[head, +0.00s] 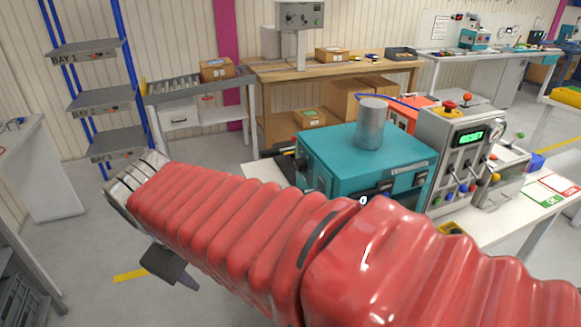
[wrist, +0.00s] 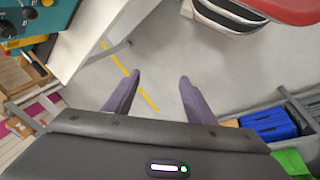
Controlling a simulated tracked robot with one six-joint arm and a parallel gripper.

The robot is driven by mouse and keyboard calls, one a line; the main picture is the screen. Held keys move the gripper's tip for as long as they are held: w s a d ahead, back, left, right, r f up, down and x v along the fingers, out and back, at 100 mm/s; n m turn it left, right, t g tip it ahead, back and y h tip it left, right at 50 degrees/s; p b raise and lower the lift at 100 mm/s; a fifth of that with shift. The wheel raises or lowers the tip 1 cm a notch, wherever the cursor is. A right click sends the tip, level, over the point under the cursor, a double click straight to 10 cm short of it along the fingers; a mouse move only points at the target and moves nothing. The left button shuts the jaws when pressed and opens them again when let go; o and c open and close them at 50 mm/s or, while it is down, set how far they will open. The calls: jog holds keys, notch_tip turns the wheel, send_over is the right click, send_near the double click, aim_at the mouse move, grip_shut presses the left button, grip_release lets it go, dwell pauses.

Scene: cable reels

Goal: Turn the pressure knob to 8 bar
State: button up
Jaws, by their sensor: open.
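A round pressure gauge (head: 497,130) sits at the right of the grey control panel (head: 445,150) in the head view; its needle is too small to read. The panel also has a green display (head: 467,138), levers and coloured knobs. I cannot tell which one is the pressure knob. In the wrist view a teal panel (wrist: 25,15) with a dark round knob (wrist: 8,28) shows at the top left corner. My gripper (wrist: 160,78) is open and empty, with bare floor between its purple fingers. In the head view it hangs at the lower left, well away from the panel.
A teal machine (head: 365,160) with a grey cylinder (head: 371,125) on top stands beside the panel. My red arm crosses in front of it. A blue shelf rack (head: 95,100) stands at the left. Blue bins (wrist: 268,125) show in the wrist view. The floor under the gripper is clear.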

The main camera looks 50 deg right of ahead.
jog(key=w+d+n+g+h, duration=0.3)
jog(key=w+d+g, duration=0.15)
jog(key=d, duration=0.45)
jog(key=w+d+n+g+h, duration=0.25)
jog(key=w+d+h, duration=0.2)
jog(key=d, duration=0.45)
jog(key=n+g+h, duration=0.4)
jog(key=g+h, duration=0.1)
send_near(296, 165)
jog(key=v, duration=0.5)
jog(key=shift+s+a+r, duration=0.1)
jog(key=shift+a+r, duration=0.15)
jog(key=shift+a, duration=0.05)
jog(key=x, duration=1.3)
jog(key=shift+s+d+f, duration=0.15)
jog(key=shift+d, duration=0.25)
jog(key=c, duration=1)
